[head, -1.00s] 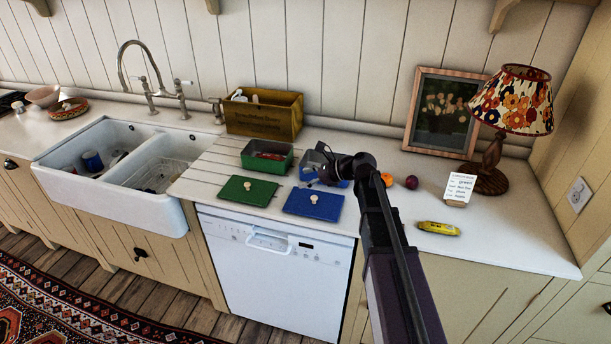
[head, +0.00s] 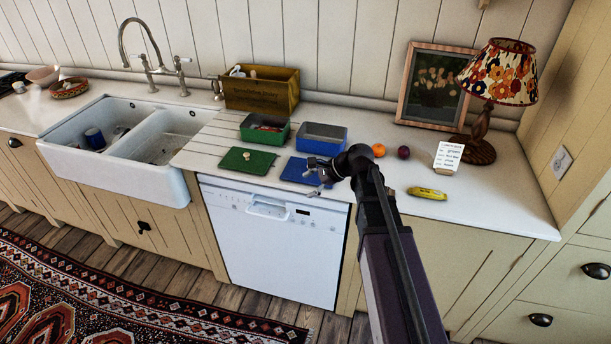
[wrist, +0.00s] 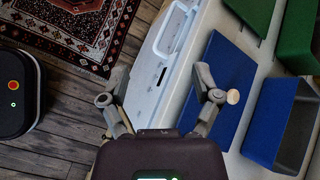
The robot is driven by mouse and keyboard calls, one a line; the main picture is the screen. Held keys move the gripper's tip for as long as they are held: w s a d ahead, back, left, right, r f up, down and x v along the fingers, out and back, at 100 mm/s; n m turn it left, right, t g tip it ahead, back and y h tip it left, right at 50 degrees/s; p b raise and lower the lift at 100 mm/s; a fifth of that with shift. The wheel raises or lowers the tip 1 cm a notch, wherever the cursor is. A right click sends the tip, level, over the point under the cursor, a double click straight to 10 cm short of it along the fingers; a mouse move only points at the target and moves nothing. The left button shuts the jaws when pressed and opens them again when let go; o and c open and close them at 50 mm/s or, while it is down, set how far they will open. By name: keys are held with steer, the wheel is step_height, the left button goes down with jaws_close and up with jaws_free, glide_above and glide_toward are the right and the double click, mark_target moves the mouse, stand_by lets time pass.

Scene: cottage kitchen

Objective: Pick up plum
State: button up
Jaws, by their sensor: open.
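The plum (head: 403,152) is a small dark purple ball on the white counter, just right of an orange (head: 378,150). My gripper (head: 316,181) is to the left of the plum, in front of the blue lid and over the counter's front edge. It is open and empty. In the wrist view my gripper (wrist: 160,100) has its two fingers spread apart, with the right finger beside the knob of the blue lid (wrist: 228,72). The plum is not in the wrist view.
A yellow banana-like item (head: 427,193), a note card (head: 447,156) and a lamp (head: 503,75) stand right of the plum. Left are a blue box (head: 322,146), a green box (head: 265,141) and a green lid (head: 240,160). A sink (head: 90,165) is further left.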

steer(key=s+d+f+n+g+h, duration=0.1)
steer(key=s+d+f+n+h, duration=0.2)
steer(key=s+n, duration=0.4)
steer(key=s+d+f+n+g+h, duration=0.1)
steer(key=s+d+f+n+h, duration=0.2)
steer(key=s+d+n+h, duration=0.3)
steer(key=s+d+n, duration=0.1)
steer(key=s, duration=0.3)
steer(key=shift+d+n+g, duration=0.2)
steer(key=shift+n+g, duration=0.1)
steer(key=shift+n, duration=0.1)
steer(key=shift+f, duration=0.1)
steer(key=shift+c, duration=0.2)
steer(key=shift+w, duration=0.1)
steer(key=c, duration=0.3)
